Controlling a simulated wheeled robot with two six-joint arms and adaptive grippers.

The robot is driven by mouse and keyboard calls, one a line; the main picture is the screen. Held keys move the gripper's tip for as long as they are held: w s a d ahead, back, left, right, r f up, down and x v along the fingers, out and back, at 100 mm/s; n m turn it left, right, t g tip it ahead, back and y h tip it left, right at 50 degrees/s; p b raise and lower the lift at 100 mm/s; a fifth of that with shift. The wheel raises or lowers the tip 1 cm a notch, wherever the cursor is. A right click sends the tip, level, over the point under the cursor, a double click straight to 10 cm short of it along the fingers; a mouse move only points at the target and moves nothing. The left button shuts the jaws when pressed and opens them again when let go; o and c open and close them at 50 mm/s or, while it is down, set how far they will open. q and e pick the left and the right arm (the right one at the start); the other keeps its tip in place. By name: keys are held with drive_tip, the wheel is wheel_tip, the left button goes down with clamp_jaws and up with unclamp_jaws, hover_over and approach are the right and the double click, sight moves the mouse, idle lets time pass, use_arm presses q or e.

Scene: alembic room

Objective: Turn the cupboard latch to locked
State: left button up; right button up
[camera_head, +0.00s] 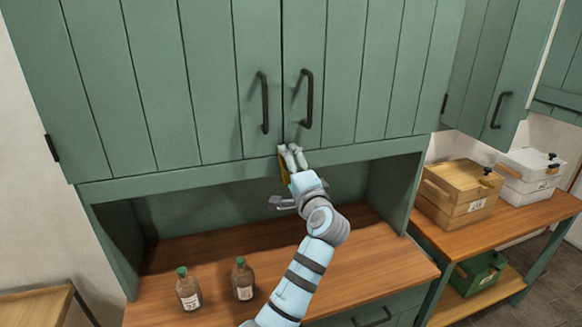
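The green cupboard (215,110) has two closed upper doors with dark bar handles, the left handle (264,103) and the right handle (304,99). A small brass-yellow piece (283,167), seemingly the latch, shows at the bottom of the seam between the doors.
Two brown bottles with green caps, one left (188,289) and one right (243,279), stand on the wooden counter (370,262) below. A wooden box (459,190) and a white box (527,169) stand on a right side table, with a green box (478,273) beneath.

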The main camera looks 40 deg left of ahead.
use_arm(q)
drive_tip(key=shift+f+m, duration=0.1)
drive_tip(key=shift+m, duration=0.5)
drive_tip(key=o, duration=1.1)
drive_tip(key=v, duration=0.7)
drive_tip(key=shift+s+d, duration=0.2)
drive_tip(key=shift+d, duration=0.15)
drive_tip(key=shift+a, duration=0.15)
